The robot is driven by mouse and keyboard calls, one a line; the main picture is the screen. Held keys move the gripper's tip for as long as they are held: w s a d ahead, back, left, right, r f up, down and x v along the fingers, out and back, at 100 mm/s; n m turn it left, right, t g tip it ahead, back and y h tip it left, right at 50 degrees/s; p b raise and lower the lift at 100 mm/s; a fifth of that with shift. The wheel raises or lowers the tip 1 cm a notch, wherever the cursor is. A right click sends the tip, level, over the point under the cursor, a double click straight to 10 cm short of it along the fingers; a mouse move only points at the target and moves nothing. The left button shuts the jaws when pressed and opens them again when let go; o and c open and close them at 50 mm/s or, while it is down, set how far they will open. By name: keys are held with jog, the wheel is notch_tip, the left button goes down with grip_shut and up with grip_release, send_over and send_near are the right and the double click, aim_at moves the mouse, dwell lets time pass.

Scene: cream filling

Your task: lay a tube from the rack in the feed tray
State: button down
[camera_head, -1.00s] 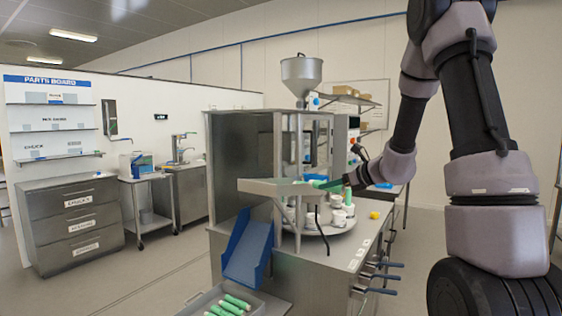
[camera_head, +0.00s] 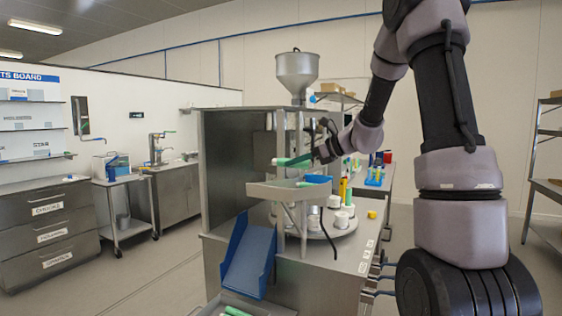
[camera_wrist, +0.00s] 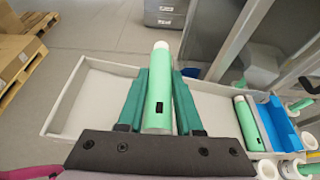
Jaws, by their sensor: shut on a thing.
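My gripper (camera_wrist: 159,85) is shut on a green tube (camera_wrist: 160,70) with a white cap; the teal fingers lie along its two sides. In the wrist view the held tube points away across the long pale feed tray (camera_wrist: 90,103). In the head view my gripper (camera_head: 297,162) is just above the metal feed tray (camera_head: 262,191), with a visible gap. Another green tube (camera_wrist: 247,122) lies at the tray's right end, beside a blue part (camera_wrist: 278,125). The blue rack (camera_head: 374,177) stands on the bench behind, to the right.
Metal posts (camera_head: 281,135) and a hopper (camera_head: 297,68) stand close to the tray. A blue chute (camera_head: 250,257) slopes below it. A round table (camera_head: 335,222) holds several white cups. The tray's left part is bare.

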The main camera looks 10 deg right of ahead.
jog(key=shift+w+a+f, duration=0.15)
jog(key=shift+a+f, duration=0.05)
jog(key=shift+f, duration=3.6)
jog(key=shift+f, duration=0.35)
jog(key=shift+f, duration=0.4)
jog(key=c, duration=0.5)
grip_release()
jog(key=shift+f, duration=0.15)
jog(key=shift+s, duration=0.2)
jog(key=shift+a, duration=0.1)
jog(key=shift+w+r, duration=0.2)
jog(key=shift+r, duration=4.6)
